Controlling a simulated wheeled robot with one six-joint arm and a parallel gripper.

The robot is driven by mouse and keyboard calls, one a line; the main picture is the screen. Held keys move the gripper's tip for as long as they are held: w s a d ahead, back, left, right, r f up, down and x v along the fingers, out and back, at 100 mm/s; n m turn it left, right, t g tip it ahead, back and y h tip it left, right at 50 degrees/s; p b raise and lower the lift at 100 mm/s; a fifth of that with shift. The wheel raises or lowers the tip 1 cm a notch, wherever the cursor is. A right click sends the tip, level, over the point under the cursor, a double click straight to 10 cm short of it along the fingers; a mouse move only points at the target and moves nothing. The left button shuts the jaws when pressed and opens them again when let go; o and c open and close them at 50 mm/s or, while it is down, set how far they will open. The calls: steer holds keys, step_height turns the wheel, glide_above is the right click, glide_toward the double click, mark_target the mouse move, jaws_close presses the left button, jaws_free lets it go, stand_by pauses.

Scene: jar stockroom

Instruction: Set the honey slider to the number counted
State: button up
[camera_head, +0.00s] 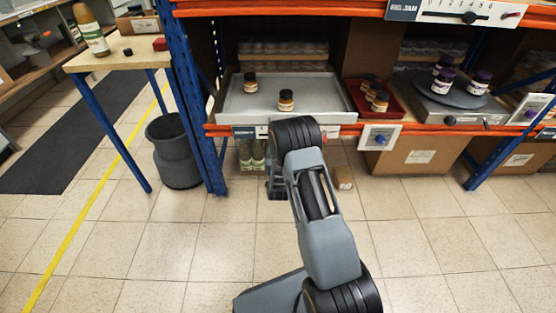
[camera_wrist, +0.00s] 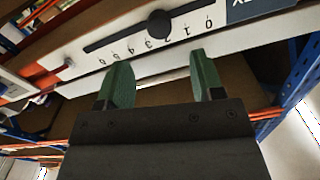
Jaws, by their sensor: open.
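A white slider panel (camera_wrist: 105,52) on a shelf edge fills the top of the wrist view, upside down. Its numbers run from 0 at right upward to the left. Its round dark knob (camera_wrist: 160,22) sits close to the 2. The blue name label at right is cut off. My gripper (camera_wrist: 158,62) is open and empty, its green fingers apart just short of the panel, on the knob's side. In the head view my arm hides most of the lower shelf-edge panel (camera_head: 340,118). Two amber jars with dark lids, (camera_head: 249,82) and (camera_head: 286,101), stand on a grey tray (camera_head: 235,107).
A red tray (camera_head: 396,111) holds several dark-lidded jars. Another slider panel (camera_head: 440,14), labelled for red jam, is on the upper shelf. A bin (camera_head: 175,150) stands beside the blue upright (camera_head: 188,95). The front floor is clear.

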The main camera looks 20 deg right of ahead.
steer(key=shift+p+v, duration=0.45)
steer(key=shift+v, duration=2.15)
